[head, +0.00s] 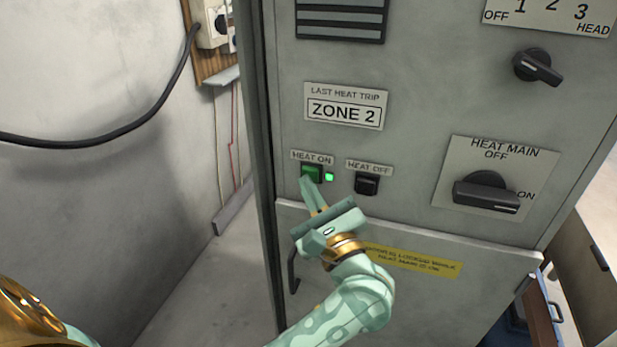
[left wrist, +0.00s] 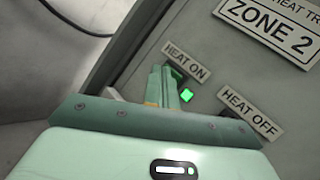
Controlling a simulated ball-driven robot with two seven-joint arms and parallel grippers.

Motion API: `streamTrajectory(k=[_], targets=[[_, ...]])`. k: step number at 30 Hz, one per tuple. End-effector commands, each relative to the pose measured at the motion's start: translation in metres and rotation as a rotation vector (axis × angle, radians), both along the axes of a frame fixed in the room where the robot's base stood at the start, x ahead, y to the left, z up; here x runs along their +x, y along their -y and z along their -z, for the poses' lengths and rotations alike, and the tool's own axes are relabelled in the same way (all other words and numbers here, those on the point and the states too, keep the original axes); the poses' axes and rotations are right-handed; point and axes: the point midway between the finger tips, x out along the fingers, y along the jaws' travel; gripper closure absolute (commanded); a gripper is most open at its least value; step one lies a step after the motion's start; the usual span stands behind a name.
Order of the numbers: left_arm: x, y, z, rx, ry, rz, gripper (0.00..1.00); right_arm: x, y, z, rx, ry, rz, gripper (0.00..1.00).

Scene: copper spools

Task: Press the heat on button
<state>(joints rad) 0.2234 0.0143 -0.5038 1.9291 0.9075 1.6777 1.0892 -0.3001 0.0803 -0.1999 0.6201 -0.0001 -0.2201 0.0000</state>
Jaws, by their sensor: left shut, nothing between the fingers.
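The green heat on button (head: 312,172) sits under its HEAT ON label on the grey cabinet front. A small green lamp (head: 329,177) glows just right of it and also shows in the left wrist view (left wrist: 187,95). My left gripper (head: 308,183) is shut and empty, with its fingertips at the lower edge of the button. They look in contact or very close; I cannot tell which. In the left wrist view the fingers (left wrist: 163,84) cover most of the button. My right gripper is not in view.
The black heat off button (head: 367,184) is to the right. The heat main knob (head: 487,192) is further right. A ZONE 2 plate (head: 345,110) is above. A door handle (head: 293,270) is below my gripper. A black cable (head: 110,135) hangs along the left wall.

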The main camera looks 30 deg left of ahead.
Motion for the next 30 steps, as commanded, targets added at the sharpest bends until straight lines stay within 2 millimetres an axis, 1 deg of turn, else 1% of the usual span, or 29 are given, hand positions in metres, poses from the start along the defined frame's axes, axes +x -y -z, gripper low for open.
streamTrajectory(k=[10, 21, 23, 30], targets=[[-0.015, 0.004, 0.000, -0.001, -0.001, 0.000, 1.00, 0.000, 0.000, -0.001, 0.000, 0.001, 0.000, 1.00], [-0.018, 0.005, 0.000, -0.001, -0.001, 0.000, 1.00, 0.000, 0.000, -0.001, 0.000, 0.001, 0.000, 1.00], [-0.022, 0.006, 0.001, -0.001, -0.001, 0.002, 1.00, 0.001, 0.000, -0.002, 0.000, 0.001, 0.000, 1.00], [-0.045, 0.011, 0.000, 0.000, -0.001, 0.001, 1.00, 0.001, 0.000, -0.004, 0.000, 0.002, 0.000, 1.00]])
